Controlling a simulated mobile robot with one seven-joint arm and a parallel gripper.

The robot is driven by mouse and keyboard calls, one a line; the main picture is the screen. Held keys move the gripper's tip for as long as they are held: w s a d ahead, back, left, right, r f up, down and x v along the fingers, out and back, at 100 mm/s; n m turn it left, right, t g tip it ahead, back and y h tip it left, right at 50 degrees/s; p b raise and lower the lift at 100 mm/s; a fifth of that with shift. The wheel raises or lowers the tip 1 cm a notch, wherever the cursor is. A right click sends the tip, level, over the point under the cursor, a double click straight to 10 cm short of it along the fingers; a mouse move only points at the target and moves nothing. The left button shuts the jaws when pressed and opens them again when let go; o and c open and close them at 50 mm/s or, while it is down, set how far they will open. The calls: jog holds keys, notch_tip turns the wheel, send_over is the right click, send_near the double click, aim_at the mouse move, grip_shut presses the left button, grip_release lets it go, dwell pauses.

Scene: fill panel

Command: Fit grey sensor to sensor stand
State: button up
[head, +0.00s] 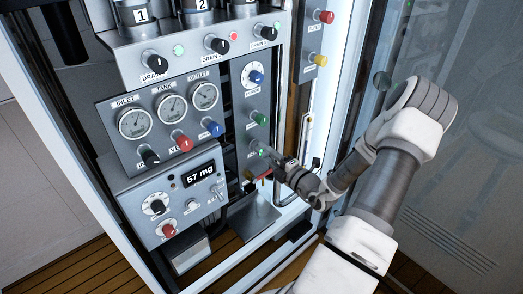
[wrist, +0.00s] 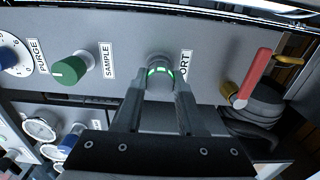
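The grey sensor appears to be the round grey piece with a lit green ring (wrist: 160,72) at the port on the panel, in the wrist view. My gripper (wrist: 160,95) reaches to it with one finger on each side. Whether the fingers press on it is unclear. In the head view my gripper (head: 273,158) is at the lower right of the grey control strip, over the port and hiding most of it. I cannot pick out the sensor stand with certainty; a bare grey metal plate (head: 254,222) lies below my gripper.
A green sample knob (wrist: 69,70) is left of the port in the wrist view, and a red-handled valve (wrist: 254,75) is to the right. In the head view, gauges (head: 172,108) and a mass display (head: 198,174) are at left. A glass pane (head: 450,170) stands at right.

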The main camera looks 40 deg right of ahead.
aim_at(266, 154)
grip_shut()
dwell(0.9)
jog(key=shift+s+d+p, duration=0.15)
jog(key=shift+s+p, duration=0.55)
jog(key=shift+s, duration=0.8)
jog(key=shift+s+d+p, duration=0.1)
jog(key=shift+s+p, duration=0.55)
jog(key=shift+s, duration=0.85)
